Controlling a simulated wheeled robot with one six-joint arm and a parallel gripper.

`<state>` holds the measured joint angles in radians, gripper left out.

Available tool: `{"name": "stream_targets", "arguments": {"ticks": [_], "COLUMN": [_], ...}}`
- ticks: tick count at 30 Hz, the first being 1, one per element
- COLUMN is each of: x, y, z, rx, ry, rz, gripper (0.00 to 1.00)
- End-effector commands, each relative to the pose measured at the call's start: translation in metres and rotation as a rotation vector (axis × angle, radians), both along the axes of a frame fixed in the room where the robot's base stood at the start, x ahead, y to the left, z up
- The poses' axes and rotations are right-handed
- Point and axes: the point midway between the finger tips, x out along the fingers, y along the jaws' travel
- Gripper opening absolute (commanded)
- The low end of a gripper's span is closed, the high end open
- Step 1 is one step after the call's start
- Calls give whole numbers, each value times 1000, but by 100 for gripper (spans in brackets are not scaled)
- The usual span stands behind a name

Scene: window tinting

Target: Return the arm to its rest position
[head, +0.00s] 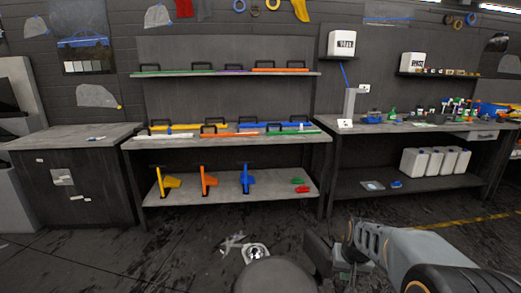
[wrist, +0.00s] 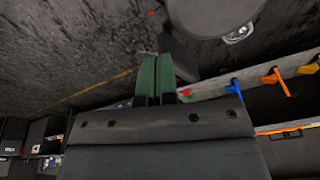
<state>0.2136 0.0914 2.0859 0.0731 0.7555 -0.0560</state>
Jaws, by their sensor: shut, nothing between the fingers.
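My arm (head: 415,250) reaches in from the lower right of the head view, grey with dark joints and orange rings. It is over the floor, in front of the shelves and workbench. In the wrist view, which is turned over with the floor at the top, my gripper (wrist: 156,62) shows two green fingers side by side. They are shut with nothing held. I cannot make out the fingertips in the head view.
A rack with tool shelves (head: 225,134) stands ahead, with yellow, orange and blue tools on its bottom shelf. A workbench (head: 405,126) with bottles is at the right, white jugs (head: 434,162) below it. A grey cabinet (head: 75,165) is at the left. Open floor (head: 110,245) lies in front.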

Motion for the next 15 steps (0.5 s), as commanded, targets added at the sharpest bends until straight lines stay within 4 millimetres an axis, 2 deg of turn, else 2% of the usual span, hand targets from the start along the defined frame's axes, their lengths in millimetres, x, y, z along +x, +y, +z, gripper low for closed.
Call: {"name": "stream_targets", "arguments": {"ticks": [1, 3, 6, 9, 12, 15], "x": [-17, -41, -73, -100, -121, -136], "y": [15, 31, 49, 62, 70, 75], "z": [61, 101, 147, 181, 202, 215], "rx": [-9, -18, -29, -39, -45, -50], "ry": [-19, -33, -53, -71, -84, -92], "rz": [32, 66, 110, 146, 173, 192], "gripper": [0, 0, 0, 0, 0, 0]}}
